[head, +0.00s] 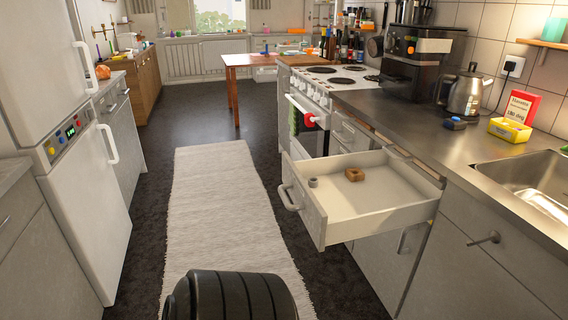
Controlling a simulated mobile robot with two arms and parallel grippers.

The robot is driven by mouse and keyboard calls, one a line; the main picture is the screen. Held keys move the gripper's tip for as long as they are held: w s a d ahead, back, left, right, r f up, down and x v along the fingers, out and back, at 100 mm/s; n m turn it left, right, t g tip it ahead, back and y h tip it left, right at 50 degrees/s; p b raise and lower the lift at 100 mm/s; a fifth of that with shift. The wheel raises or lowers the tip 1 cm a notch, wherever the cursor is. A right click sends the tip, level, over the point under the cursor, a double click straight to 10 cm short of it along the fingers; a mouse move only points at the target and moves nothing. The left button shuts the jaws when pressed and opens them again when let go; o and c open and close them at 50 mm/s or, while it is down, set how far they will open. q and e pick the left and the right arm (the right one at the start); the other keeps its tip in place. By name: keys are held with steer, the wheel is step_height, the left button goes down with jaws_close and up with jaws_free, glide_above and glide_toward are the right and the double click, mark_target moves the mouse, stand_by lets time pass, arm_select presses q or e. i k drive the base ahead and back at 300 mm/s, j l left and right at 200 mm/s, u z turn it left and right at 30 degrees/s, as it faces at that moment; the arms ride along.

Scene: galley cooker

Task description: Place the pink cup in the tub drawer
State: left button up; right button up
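An open drawer (323,210) with pale walls is pulled out from the right-hand counter, below the worktop. Inside it, toward the back left, lie a small grey ring-shaped thing (313,182) and a small brown block with a hole (355,174). Most of the drawer floor is bare. I cannot make out a pink cup anywhere in the head view. Neither of my grippers shows in this view.
The worktop holds a coffee machine (418,62), a kettle (466,92), a yellow box (510,129) and a red-and-white sign (522,106), with a sink (530,185) at right. A fridge (45,75) stands left.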

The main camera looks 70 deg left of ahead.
mark_target(372, 208)
steer(key=j+u, duration=0.1)
steer(key=u, duration=0.35)
steer(key=i+u, duration=0.15)
steer(key=u, duration=0.25)
steer(key=i+u, duration=0.1)
steer(key=u, duration=0.35)
steer(key=i+j+u, duration=0.1)
steer(key=u, duration=0.75)
steer(key=i+l+u, duration=0.15)
steer(key=i+l, duration=0.25)
steer(key=i, duration=0.2)
